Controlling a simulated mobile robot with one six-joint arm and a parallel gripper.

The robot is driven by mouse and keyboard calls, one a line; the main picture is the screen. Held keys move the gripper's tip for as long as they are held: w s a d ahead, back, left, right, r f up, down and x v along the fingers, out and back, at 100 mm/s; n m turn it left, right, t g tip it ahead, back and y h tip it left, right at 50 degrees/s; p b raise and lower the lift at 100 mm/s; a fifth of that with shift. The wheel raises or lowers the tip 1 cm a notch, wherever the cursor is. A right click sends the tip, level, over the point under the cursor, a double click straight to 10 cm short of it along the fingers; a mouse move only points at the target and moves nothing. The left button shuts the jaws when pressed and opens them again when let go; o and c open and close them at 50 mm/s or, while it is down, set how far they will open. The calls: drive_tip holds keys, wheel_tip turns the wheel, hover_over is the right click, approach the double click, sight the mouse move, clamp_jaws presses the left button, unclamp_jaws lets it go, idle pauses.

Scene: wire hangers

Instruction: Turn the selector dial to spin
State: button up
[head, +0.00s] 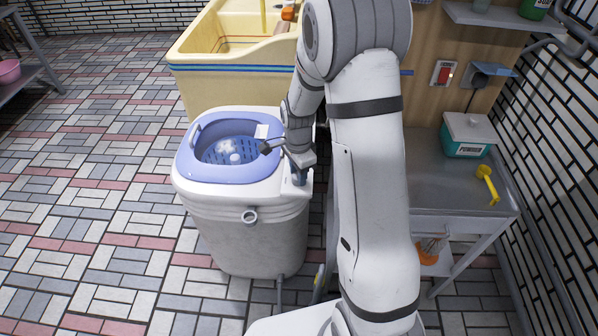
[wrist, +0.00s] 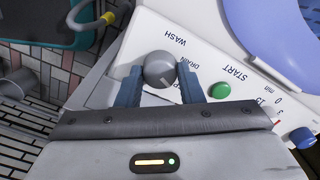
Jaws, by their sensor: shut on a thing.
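The selector dial (wrist: 160,68) is a round grey knob on the white control panel (wrist: 215,52), with a short pale mark on its lower part. The word WASH is printed above it and DRAIN to its right; a further label below is mostly hidden by a finger. My gripper (wrist: 161,76) has its two blue fingers shut on the dial, one on each side. In the head view my gripper (head: 299,176) is at the right side of the white washing machine (head: 245,228), and the dial is hidden there.
A green START button (wrist: 220,90) and a blue timer knob (wrist: 302,138) are right of the dial. The blue tub rim (head: 200,170) borders the panel. A cream sink (head: 215,85) stands behind, and a metal table (head: 440,180) is to the right.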

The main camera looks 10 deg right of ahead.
drive_tip(key=shift+d+m, duration=0.1)
drive_tip(key=shift+m, duration=0.5)
drive_tip(key=o, duration=1)
wheel_tip(320, 180, up, 8)
drive_tip(key=shift+f+p, duration=0.1)
drive_tip(key=shift+p, duration=0.4)
